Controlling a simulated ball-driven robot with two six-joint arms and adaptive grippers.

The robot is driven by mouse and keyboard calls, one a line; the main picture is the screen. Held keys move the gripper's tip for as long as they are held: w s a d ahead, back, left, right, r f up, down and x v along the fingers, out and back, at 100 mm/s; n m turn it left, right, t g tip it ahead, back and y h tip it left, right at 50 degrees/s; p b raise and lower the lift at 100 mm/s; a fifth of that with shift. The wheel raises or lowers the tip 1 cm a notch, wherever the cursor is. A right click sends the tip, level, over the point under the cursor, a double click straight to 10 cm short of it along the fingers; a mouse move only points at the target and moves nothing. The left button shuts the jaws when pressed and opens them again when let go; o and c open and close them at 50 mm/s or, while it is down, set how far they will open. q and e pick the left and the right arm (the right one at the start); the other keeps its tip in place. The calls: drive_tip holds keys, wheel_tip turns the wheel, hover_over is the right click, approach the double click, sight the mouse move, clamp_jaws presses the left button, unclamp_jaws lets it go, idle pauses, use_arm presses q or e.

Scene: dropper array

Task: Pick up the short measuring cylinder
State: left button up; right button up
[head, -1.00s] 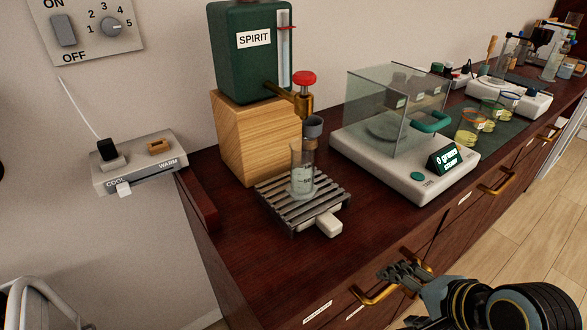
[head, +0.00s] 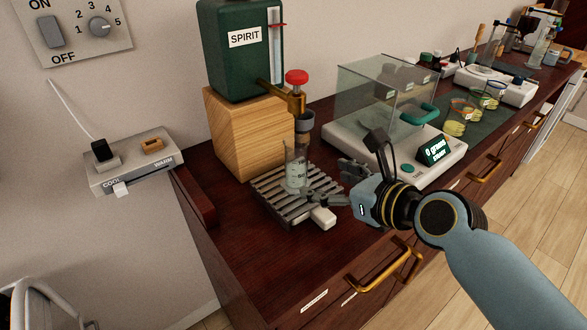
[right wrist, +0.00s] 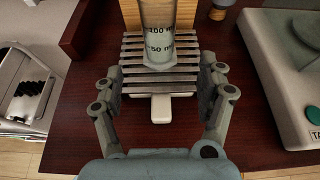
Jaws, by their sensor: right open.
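The short measuring cylinder (head: 296,172) is clear glass with printed graduations and stands upright on a slatted grey drip tray (head: 277,206), below the spirit tap. In the right wrist view the cylinder (right wrist: 158,38) is ahead, with "100" and "50" marks readable. My right gripper (head: 331,182) is open, in front and to the right of the cylinder. In the right wrist view its fingers (right wrist: 163,88) are spread wide on either side of the tray, with the cylinder centred between and beyond them. My left gripper is not in view.
A green spirit tank (head: 240,55) on a wooden block (head: 240,130) has a brass tap with red knob (head: 297,77) above the cylinder. A balance with a glass case (head: 345,143) stands close on the right. Bare bench (head: 238,235) lies left of the tray.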

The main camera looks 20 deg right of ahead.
sight(304, 174)
drive_tip(key=b+x, duration=0.1)
drive_tip(key=x, duration=0.9)
drive_tip(key=shift+w+a, duration=0.1)
drive_tip(key=shift+w, duration=0.2)
drive_tip(key=shift+s, duration=0.1)
drive_tip(key=shift+c, duration=0.8)
clamp_jaws()
